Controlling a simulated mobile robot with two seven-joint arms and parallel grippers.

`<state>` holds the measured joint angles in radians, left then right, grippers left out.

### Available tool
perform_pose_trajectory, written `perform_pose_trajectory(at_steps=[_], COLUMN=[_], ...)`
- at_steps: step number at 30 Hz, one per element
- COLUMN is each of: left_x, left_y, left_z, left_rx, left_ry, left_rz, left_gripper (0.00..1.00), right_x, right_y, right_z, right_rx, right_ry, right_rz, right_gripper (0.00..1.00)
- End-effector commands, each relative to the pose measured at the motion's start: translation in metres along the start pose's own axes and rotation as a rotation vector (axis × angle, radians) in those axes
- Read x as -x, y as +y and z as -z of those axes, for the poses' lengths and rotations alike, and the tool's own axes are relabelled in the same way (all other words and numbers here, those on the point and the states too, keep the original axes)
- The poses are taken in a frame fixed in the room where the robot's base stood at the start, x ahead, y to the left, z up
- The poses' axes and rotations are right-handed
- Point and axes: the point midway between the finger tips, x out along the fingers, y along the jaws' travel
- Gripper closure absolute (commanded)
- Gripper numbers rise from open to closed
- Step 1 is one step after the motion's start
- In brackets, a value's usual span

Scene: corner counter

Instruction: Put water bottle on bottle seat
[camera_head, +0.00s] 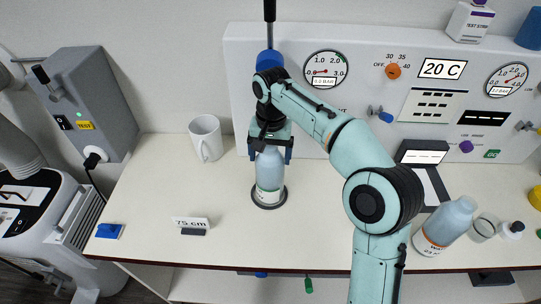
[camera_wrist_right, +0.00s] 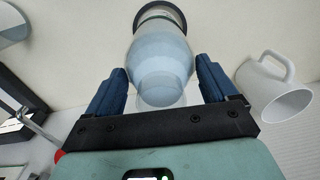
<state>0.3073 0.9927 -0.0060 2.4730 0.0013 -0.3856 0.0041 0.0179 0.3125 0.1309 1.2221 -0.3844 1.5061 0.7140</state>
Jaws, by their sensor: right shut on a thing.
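The light-blue water bottle (camera_head: 269,172) stands upright on the counter, at the dark round bottle seat (camera_head: 269,197). The seat's dark ring shows around the bottle's base, and in the right wrist view the dark ring (camera_wrist_right: 160,8) is at the far end of the bottle (camera_wrist_right: 160,50). I cannot tell any gap between base and seat. My right gripper (camera_head: 270,152) comes from above, its blue fingers on both sides of the bottle's upper part; it also shows in the right wrist view (camera_wrist_right: 160,88), shut on the bottle. The bottle's top is partly hidden by the gripper. My left gripper is not in view.
A white mug (camera_head: 205,138) stands left of the bottle. A second bottle (camera_head: 445,226), a glass (camera_head: 484,228) and small containers are at the right. The gauge panel (camera_head: 440,105) rises behind. A "75 cm" sign (camera_head: 190,222) lies in front-left; the counter around it is mostly clear.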

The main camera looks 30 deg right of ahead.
Motion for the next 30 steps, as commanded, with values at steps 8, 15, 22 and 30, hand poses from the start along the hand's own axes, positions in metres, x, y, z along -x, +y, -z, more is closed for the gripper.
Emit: perform_pose_trajectory(at_steps=[8,15,22,30], left_x=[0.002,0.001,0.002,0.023], left_y=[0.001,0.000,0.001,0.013], left_z=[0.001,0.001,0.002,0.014], left_rx=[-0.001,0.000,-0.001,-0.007], left_ry=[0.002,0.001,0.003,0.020], left_rz=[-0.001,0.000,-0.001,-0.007], left_gripper=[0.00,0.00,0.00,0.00], right_x=[0.005,0.000,0.004,0.054], right_y=[-0.002,-0.001,-0.001,-0.003], right_z=[0.001,0.001,0.001,0.002], right_rx=[0.000,0.000,0.000,0.000], right_ry=[0.007,0.003,0.004,0.009], right_rz=[0.007,0.003,0.004,0.007], right_gripper=[0.99,0.00,0.00,0.00])
